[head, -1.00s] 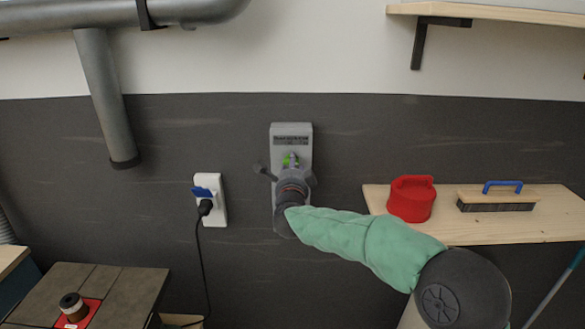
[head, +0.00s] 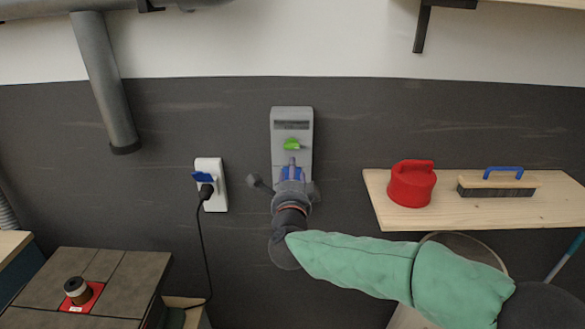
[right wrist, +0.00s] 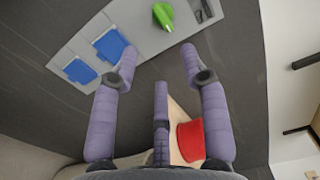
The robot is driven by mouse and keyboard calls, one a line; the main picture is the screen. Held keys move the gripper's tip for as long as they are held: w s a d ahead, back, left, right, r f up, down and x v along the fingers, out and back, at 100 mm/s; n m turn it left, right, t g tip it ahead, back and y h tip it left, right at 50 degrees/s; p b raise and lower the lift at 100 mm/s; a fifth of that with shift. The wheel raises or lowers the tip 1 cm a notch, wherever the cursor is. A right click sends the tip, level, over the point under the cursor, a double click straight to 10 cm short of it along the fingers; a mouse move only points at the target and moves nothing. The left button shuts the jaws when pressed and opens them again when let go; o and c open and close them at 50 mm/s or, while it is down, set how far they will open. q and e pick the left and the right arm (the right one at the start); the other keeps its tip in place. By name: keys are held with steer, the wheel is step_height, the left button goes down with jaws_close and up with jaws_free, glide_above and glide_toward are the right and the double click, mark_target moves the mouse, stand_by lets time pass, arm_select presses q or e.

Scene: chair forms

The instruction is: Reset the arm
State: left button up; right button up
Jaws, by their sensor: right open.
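My right arm, in a green sleeve, reaches to a grey wall panel (head: 291,112). Its right gripper (head: 292,170) is open and empty, in front of the lower part of the panel, below a green knob (head: 291,143). In the right wrist view the purple fingers of the gripper (right wrist: 153,60) are spread apart. There the green knob (right wrist: 163,15) lies beyond the fingertips, apart from them, on the grey panel (right wrist: 143,40) with two blue flaps (right wrist: 80,70). The lower panel is partly hidden by my wrist in the head view. My left gripper is not in view.
A white socket (head: 210,170) with a black plug and cord is left of the panel. A wooden shelf (head: 460,214) at right holds a red container (head: 412,186) and a brush (head: 497,184). A low table (head: 105,265) is at lower left. A grey pipe (head: 102,80) hangs above.

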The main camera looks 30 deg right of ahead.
steer(key=shift+f, duration=0.1)
stand_by(0.5)
steer(key=w+a+f+n+g+y, duration=0.1)
steer(key=w+a+f+n+y, duration=0.15)
steer(key=f, duration=0.35)
steer(key=w+a+f+n+y, duration=0.1)
steer(key=a+f+n, duration=0.15)
steer(key=f, duration=0.45)
steer(key=w+a+f+n+g+y, duration=0.1)
steer(key=a+f+n+y, duration=0.15)
steer(key=f, duration=0.35)
steer(key=s+a+f+n+g+y, duration=0.2)
steer(key=a+f+n, duration=0.1)
steer(key=f, duration=0.6)
steer(key=s+a+f+n+g+y, duration=0.15)
steer(key=f+n, duration=0.25)
steer(key=f, duration=0.4)
steer(key=s+a+f+n+g+y, duration=0.2)
steer(key=s+a+f+n+g, duration=0.1)
steer(key=s+f, duration=0.8)
steer(key=s+a+f+n+g+y, duration=0.2)
steer(key=s+a+f+n+g, duration=0.2)
steer(key=s+f, duration=0.7)
steer(key=s+a+g, duration=0.2)
steer(key=s+a, duration=0.1)
steer(key=a, duration=0.1)
steer(key=shift+s, duration=0.15)
steer(key=shift+n, duration=0.25)
